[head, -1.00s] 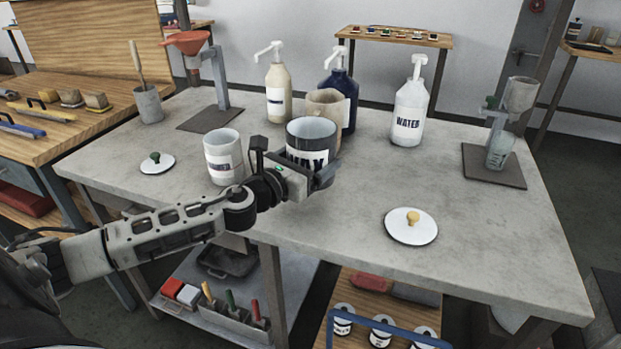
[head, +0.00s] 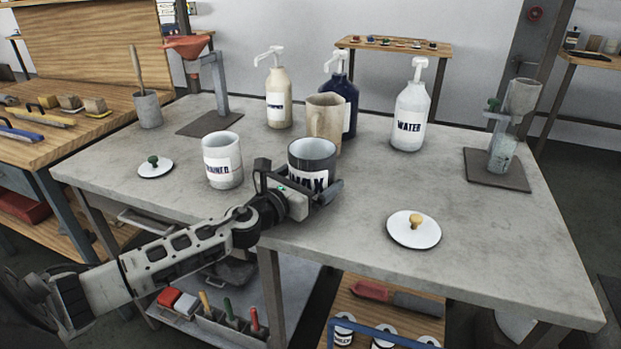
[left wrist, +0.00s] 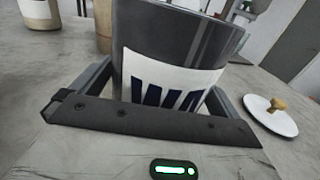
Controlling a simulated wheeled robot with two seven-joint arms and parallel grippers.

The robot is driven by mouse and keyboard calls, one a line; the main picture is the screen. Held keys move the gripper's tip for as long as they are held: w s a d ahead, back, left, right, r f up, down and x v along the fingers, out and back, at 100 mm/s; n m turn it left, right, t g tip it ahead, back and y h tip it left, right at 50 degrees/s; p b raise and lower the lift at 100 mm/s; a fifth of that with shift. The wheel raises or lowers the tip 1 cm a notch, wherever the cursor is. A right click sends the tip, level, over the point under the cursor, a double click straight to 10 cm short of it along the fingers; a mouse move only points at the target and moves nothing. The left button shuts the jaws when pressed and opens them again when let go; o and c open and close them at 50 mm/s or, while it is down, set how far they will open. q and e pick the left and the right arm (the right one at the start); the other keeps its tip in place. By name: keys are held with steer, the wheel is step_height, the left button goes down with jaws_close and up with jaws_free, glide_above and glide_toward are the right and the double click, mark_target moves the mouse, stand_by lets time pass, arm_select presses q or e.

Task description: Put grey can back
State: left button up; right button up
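The grey can (head: 312,152), dark with a white label reading WAX, is near the front edge of the table, in front of the beige jug. My left gripper (head: 300,184) has its fingers on both sides of the can and is shut on it, low on its body. In the left wrist view the can (left wrist: 185,35) fills the space between the fingers (left wrist: 160,95). The can's base is hidden behind the gripper, so I cannot tell whether it touches the table. My right gripper is not in view.
A white labelled can (head: 222,160) stands left of the gripper. The beige jug (head: 325,118) and pump bottles, including WATER (head: 409,112), stand behind. The table's right front (head: 500,260) is clear.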

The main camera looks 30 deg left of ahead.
arm_select(q)
steer(key=shift+r, duration=0.15)
steer(key=shift+s, duration=0.2)
steer(key=s, duration=0.3)
steer(key=s+b, duration=0.1)
steer(key=s, duration=0.6)
steer(key=shift+s+a+b, duration=0.15)
steer(key=shift+a+b, duration=0.15)
steer(key=shift+a, duration=0.1)
steer(key=shift+s, duration=0.65)
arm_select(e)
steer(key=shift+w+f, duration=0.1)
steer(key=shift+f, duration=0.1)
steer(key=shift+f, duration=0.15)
